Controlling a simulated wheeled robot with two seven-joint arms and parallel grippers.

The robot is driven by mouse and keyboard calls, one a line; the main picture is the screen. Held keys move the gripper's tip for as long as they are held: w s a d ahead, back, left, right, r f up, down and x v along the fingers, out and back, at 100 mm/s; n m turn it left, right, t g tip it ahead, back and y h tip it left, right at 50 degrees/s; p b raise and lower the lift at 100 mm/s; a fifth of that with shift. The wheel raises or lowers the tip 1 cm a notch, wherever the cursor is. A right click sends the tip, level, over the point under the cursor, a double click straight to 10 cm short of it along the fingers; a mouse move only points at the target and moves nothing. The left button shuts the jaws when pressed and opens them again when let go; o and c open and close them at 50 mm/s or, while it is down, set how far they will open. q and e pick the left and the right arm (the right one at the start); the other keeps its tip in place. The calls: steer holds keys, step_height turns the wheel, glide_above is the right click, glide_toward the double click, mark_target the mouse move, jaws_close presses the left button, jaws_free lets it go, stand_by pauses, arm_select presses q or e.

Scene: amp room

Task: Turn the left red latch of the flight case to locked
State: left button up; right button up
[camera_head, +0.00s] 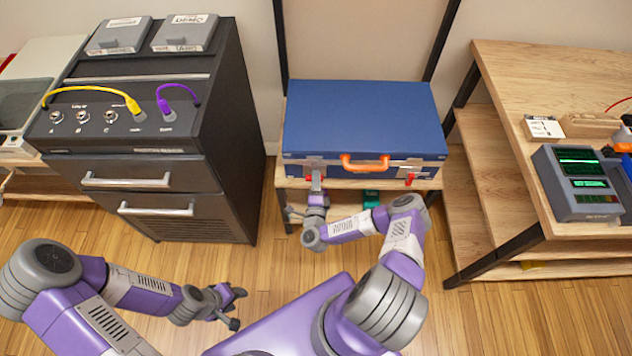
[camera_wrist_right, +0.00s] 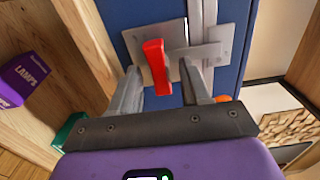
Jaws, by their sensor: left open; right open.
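The blue flight case (camera_head: 363,118) lies closed on a wooden stand, with an orange handle (camera_head: 365,163) at its front. Its left red latch (camera_head: 308,180) is partly hidden by my right gripper (camera_head: 317,183) in the head view. In the right wrist view the left red latch (camera_wrist_right: 157,68) sits on a metal plate (camera_wrist_right: 215,42), between the two fingers of my right gripper (camera_wrist_right: 161,72). Those fingers are open, one on each side of it, with gaps showing. The right red latch (camera_head: 409,179) is clear. My left gripper (camera_head: 238,307) is open and empty above the floor, away from the case.
A dark drawer cabinet (camera_head: 160,170) with yellow and purple cables stands left of the case. A wooden shelf unit (camera_head: 500,110) with a grey device (camera_head: 577,185) stands at the right. In the right wrist view a purple box (camera_wrist_right: 22,80) sits on a lower shelf.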

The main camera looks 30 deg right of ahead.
steer(key=p+v, duration=0.2)
steer(key=v, duration=0.5)
steer(key=shift+s, duration=0.25)
steer(key=shift+a, duration=0.15)
steer(key=a+r+n+g+y+p, duration=0.2)
steer(key=a+n+g+y+p, duration=0.25)
steer(key=a+n+y, duration=1)
steer(key=s+r+n+g+p, duration=0.1)
steer(key=s+r+n+g, duration=0.2)
steer(key=s+g, duration=0.2)
steer(key=s+a+r+n+g+p, duration=0.1)
steer(key=s+r+n+g, duration=0.2)
steer(key=s, duration=0.7)
steer(key=shift+a+r+n+g+h, duration=0.35)
steer(key=shift+n+g, duration=0.3)
steer(key=shift+g, duration=0.5)
steer(key=shift+d, duration=0.1)
